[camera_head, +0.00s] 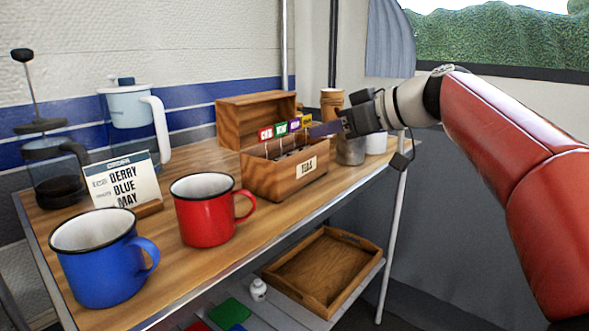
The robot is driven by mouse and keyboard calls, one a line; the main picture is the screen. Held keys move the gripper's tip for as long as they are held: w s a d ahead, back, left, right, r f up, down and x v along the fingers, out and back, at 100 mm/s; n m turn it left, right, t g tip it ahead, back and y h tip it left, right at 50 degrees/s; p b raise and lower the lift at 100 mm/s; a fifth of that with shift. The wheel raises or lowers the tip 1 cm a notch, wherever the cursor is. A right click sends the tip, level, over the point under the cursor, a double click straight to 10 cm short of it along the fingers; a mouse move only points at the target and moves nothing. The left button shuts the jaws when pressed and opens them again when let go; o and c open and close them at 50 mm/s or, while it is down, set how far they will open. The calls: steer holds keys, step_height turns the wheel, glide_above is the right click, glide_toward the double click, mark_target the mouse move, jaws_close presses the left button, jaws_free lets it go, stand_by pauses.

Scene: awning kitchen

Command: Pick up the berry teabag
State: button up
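My gripper (322,130) reaches in from the right, over the right side of the box and close to the yellow tag.
A card (124,182) reads "BERRY BLUE MAY". A blue mug (98,268) and a red mug (205,215) stand at the shelf's front. A French press (50,170) and a pale jug (130,108) stand behind. A canister (350,151) is right of the box. A wooden tray (275,277) lies below.

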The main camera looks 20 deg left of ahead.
mark_target(294, 146)
steer(key=x, duration=0.7)
steer(key=shift+s+f, duration=0.1)
steer(key=shift+f, duration=0.15)
steer(key=shift+c, duration=0.3)
jaws_close()
